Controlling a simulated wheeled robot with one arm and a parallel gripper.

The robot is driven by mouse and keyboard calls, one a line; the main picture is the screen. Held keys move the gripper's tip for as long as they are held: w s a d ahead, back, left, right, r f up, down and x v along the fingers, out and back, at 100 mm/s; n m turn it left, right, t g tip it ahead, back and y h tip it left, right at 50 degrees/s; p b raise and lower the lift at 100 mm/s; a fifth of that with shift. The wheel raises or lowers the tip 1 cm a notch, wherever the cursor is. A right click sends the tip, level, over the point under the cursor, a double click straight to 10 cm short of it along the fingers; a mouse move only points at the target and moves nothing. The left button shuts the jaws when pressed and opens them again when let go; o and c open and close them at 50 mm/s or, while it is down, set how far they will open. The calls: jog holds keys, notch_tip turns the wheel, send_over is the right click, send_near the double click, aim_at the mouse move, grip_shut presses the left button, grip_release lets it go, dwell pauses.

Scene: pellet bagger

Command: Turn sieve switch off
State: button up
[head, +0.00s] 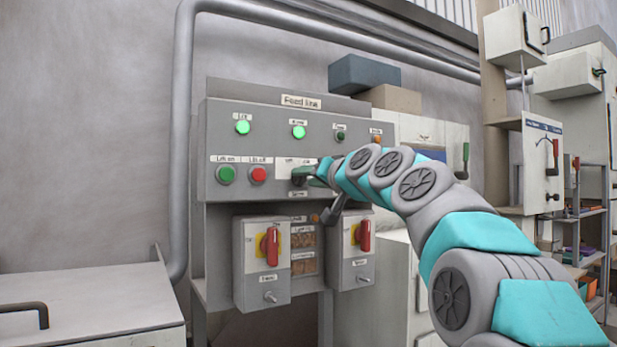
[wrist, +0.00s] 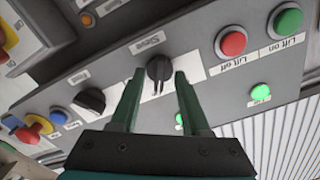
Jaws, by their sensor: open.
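The sieve switch is a black rotary knob (wrist: 158,68) on the grey feed line panel (head: 270,105), beside a label reading "Sieve" (wrist: 149,41). In the wrist view its bar runs roughly up and down. My gripper (wrist: 161,76) is open, with one green finger on each side of the knob. Gaps show between the fingers and the knob, and I cannot tell the exact depth. In the head view my gripper (head: 312,176) is at the panel's lower row, and the knob is largely hidden behind its fingers.
A green button (head: 225,174) and a red button (head: 258,174) sit left of the switch. Green lamps (head: 242,127) glow above. Another black knob (wrist: 90,100) is close by. Two boxes with red handles, one at left (head: 270,247), one at right (head: 363,236), hang below.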

grip_shut()
dwell(0.4)
